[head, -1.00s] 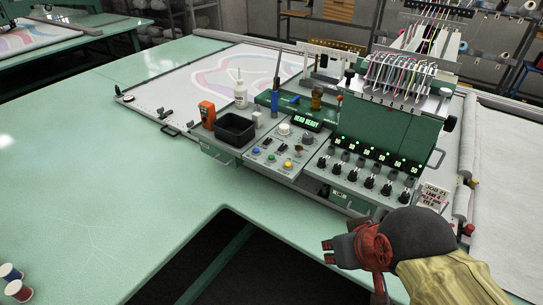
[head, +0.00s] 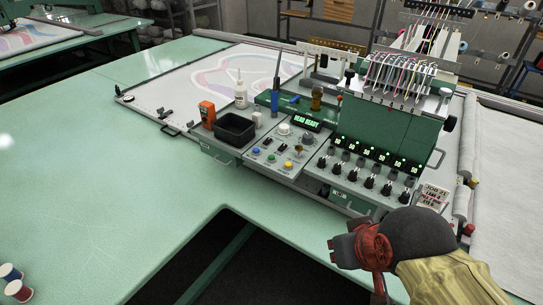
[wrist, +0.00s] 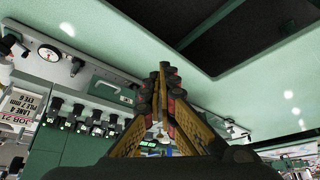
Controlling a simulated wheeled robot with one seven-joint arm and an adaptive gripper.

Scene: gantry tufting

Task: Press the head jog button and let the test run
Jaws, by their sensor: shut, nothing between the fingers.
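The grey control panel (head: 262,165) on the machine carries a blue button (head: 255,150), a green button (head: 271,157) and a yellow button (head: 288,165), with small switches and knobs. Their labels are too small to read, so I cannot tell which is the head jog button. A green-lit display (head: 306,121) above them reads "HEAD READY". My gripper (head: 334,250) is at the lower right, in front of the table edge and well apart from the panel. In the wrist view its fingers (wrist: 164,72) meet at the tips, shut and empty.
A black tray (head: 235,130), an orange device (head: 207,113) and a white bottle (head: 240,90) stand left of the panel. A knob bank (head: 365,175) and a job card (head: 433,195) are at right.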

